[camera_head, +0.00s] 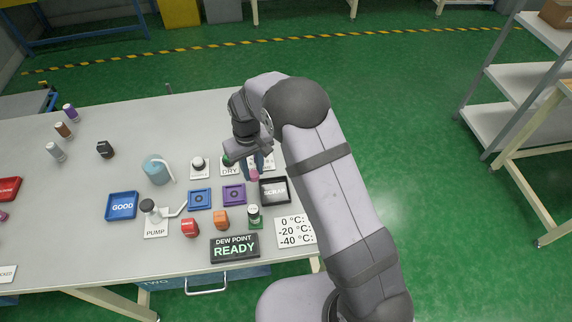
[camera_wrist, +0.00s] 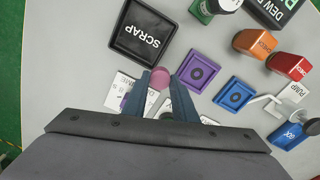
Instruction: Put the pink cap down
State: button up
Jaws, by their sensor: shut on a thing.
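The pink cap (camera_head: 254,175) is between the fingertips of my gripper (camera_head: 256,168), over the table's right part. In the wrist view the pink cap (camera_wrist: 160,77) shows at the tips of the fingers (camera_wrist: 160,84), which are shut on it. It appears held above the table, with the black SCRAP tray (camera_wrist: 115,40) and the purple square holder (camera_wrist: 203,68) close beyond it. In the head view the cap is just above the gap between the purple holder (camera_head: 234,195) and the SCRAP tray (camera_head: 275,191). My fingers partly hide white labels below.
A blue holder (camera_head: 199,199) is beside the purple one. Red (camera_head: 190,228) and orange (camera_head: 221,220) blocks, a green-based vial (camera_head: 253,214) and the DEW POINT READY sign (camera_head: 234,247) stand in front. A blue GOOD tray (camera_head: 122,206), a pump (camera_head: 155,225) and a jug (camera_head: 157,170) are left.

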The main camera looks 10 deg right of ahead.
jog(key=w+d+b, duration=0.1)
jog(key=w+d, duration=0.2)
jog(key=w+d+m+b, duration=0.1)
jog(key=w+d, duration=0.1)
jog(key=d, duration=0.1)
jog(key=w+d+m+b, duration=0.1)
jog(key=w+d, duration=0.2)
jog(key=d, duration=0.1)
jog(key=shift+w+d+b, duration=0.1)
jog(key=shift+w+b, duration=0.2)
jog(key=shift+b, duration=0.1)
notch_tip(320, 180, up, 6)
jog(key=d+n, duration=0.2)
jog(key=n, duration=0.2)
jog(key=shift+s+r+n, duration=0.15)
jog(key=shift+s+n, duration=0.15)
jog(key=shift+f+p, duration=1)
jog(key=shift+f, duration=4)
jog(key=shift+f, duration=0.15)
jog(key=o, duration=0.8)
